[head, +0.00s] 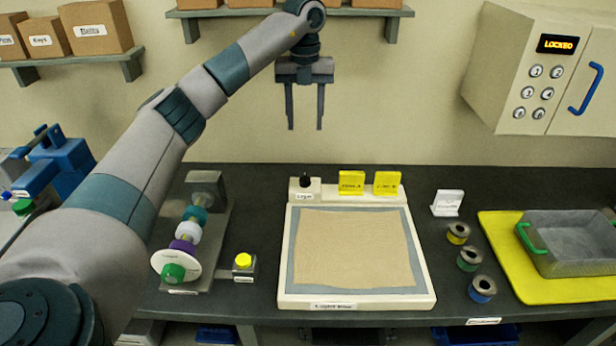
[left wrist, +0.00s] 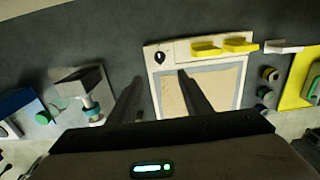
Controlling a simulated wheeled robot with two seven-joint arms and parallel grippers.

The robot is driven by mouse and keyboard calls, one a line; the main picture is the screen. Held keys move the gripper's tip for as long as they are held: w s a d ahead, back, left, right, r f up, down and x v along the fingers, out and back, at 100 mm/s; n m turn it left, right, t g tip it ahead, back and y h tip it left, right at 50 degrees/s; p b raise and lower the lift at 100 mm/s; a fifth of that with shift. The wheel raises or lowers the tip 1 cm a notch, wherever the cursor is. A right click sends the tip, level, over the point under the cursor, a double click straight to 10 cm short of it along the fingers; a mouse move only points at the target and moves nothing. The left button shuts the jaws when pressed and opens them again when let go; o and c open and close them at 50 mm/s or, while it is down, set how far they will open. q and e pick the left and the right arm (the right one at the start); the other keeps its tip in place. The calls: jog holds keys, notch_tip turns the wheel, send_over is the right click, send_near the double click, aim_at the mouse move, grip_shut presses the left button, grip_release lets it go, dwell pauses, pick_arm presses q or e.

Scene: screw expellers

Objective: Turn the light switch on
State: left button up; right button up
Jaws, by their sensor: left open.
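The light switch (head: 305,181) is a small black knob on a base labelled "Light", at the back left corner of the light box (head: 430,290). In the left wrist view the switch (left wrist: 160,57) shows as a dark knob beyond my fingertips. My left gripper (head: 305,118) is open and empty, pointing down, in the air above and behind the switch in the head view. Its two fingers also show in the left wrist view (left wrist: 160,82), apart from the switch. A tan sheet (head: 352,250) covers most of the box's panel, which looks unlit. My right gripper is not in view.
Two yellow signs (head: 352,183) stand on the box's back strip. A screw expeller (head: 205,235) and a yellow button (head: 243,260) are to its left. Several spools (head: 469,258), a white sign (head: 447,202) and a metal tray (head: 575,240) are right. A locked cabinet (head: 540,70) hangs above.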

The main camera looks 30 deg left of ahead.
pick_arm(q)
jog(key=shift+s+r, duration=0.2)
jog(key=shift+s, duration=0.05)
jog(key=p, duration=0.5)
send_near(305, 176)
notch_tip(305, 176, down, 9)
jog(key=shift+f, duration=0.15)
jog(key=shift+c, duration=0.7)
jog(key=c, duration=0.9)
